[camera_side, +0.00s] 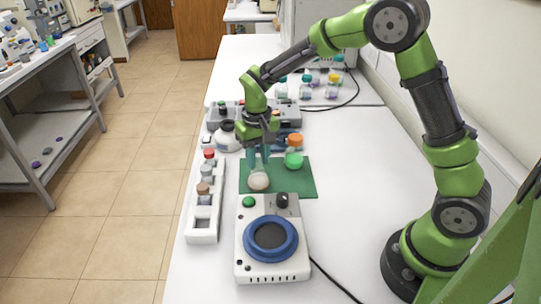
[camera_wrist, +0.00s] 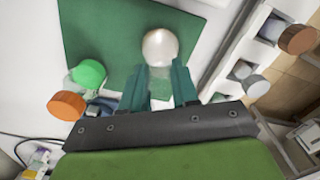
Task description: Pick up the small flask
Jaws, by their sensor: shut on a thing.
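The small flask (camera_side: 258,181) is a pale, whitish round-bottomed vessel over the green mat (camera_side: 302,184) in the side view. My gripper (camera_side: 258,162) points down over the mat, with its teal fingers closed on the flask's upper part. In the wrist view the flask's pale round body (camera_wrist: 160,47) shows just beyond the fingertips of my gripper (camera_wrist: 160,76), against the edge of the green mat (camera_wrist: 95,30). The flask's neck is mostly hidden between the fingers. I cannot tell whether its base touches the mat.
A hotplate with a blue ring (camera_side: 270,240) stands in front of the mat. A white rack with capped vials (camera_side: 203,222) runs along the left. Green-capped (camera_side: 294,160) and orange-capped (camera_side: 295,141) containers stand right of my gripper. The table's right side is largely clear.

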